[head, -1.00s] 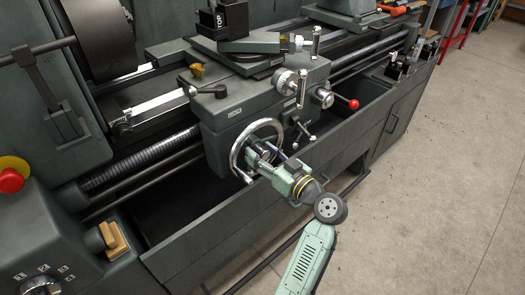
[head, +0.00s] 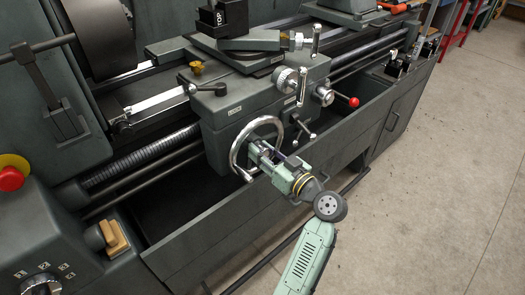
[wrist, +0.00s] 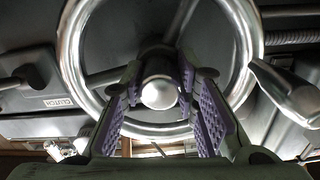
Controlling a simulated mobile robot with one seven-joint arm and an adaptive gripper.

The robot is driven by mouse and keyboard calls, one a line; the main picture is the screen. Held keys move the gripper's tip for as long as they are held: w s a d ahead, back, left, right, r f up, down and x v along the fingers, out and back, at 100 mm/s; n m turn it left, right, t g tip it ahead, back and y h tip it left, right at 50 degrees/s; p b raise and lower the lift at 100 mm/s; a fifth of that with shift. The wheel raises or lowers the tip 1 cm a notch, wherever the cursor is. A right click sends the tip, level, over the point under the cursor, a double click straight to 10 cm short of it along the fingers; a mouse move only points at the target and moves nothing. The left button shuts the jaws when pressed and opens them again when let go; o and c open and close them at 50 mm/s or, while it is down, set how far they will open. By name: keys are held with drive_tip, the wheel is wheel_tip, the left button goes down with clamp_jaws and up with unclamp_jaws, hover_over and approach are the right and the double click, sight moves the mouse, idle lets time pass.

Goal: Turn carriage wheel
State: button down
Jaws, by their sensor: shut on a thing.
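The carriage wheel (head: 236,146) is a shiny metal handwheel on the front of the lathe carriage. It also shows in the wrist view (wrist: 242,50), with its rim around a rounded metal hub (wrist: 159,93). My gripper (head: 261,153) reaches up to the wheel's middle from the lower right. In the wrist view its two purple-padded fingers (wrist: 159,84) stand on either side of the hub and are shut on it. The wheel's crank handle (wrist: 285,90) sticks out at the right in the wrist view. The exact finger contact behind the hub is hidden.
A red-knobbed lever (head: 352,102) and small levers (head: 304,132) sit right of the wheel. The chip tray's front wall (head: 225,222) runs below my gripper. A red stop button (head: 11,178) is at far left. The concrete floor (head: 430,200) at right is clear.

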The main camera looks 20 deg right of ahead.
idle(0.4)
drive_tip(key=shift+m+b, duration=0.4)
drive_tip(key=c, duration=1.2)
unclamp_jaws()
drive_tip(key=shift+c, duration=0.2)
drive_tip(key=shift+s, duration=0.1)
drive_tip(key=v, duration=1.2)
